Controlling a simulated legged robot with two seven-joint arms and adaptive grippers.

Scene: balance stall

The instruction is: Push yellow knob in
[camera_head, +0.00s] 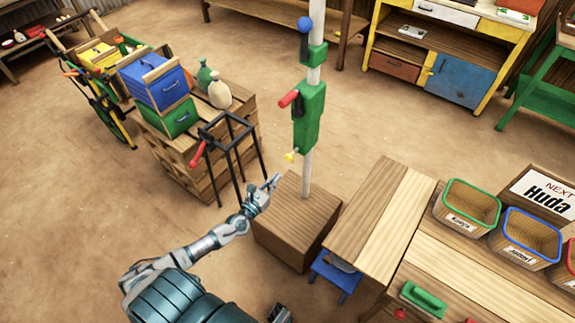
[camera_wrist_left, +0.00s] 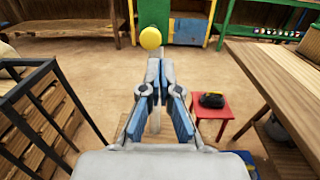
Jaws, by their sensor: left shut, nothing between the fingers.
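The yellow knob (camera_head: 290,156) sticks out to the left at the lower end of the green housing (camera_head: 308,115) on a white pole (camera_head: 307,165). In the left wrist view the yellow knob (camera_wrist_left: 151,38) appears as a round disc just beyond the fingertips. My left gripper (camera_head: 273,182) is shut and empty, below and a little left of the knob in the head view. Its closed fingertips (camera_wrist_left: 153,62) point toward the knob in the wrist view. Whether they touch it cannot be told, though they look apart in the head view. My right gripper is not clearly seen.
The pole stands on a wooden block (camera_head: 297,225). A black metal frame (camera_head: 232,150) with a red handle is close left of my gripper. A wooden table (camera_head: 380,210) stands to the right. A red stool (camera_wrist_left: 212,106) with a dark object shows in the wrist view.

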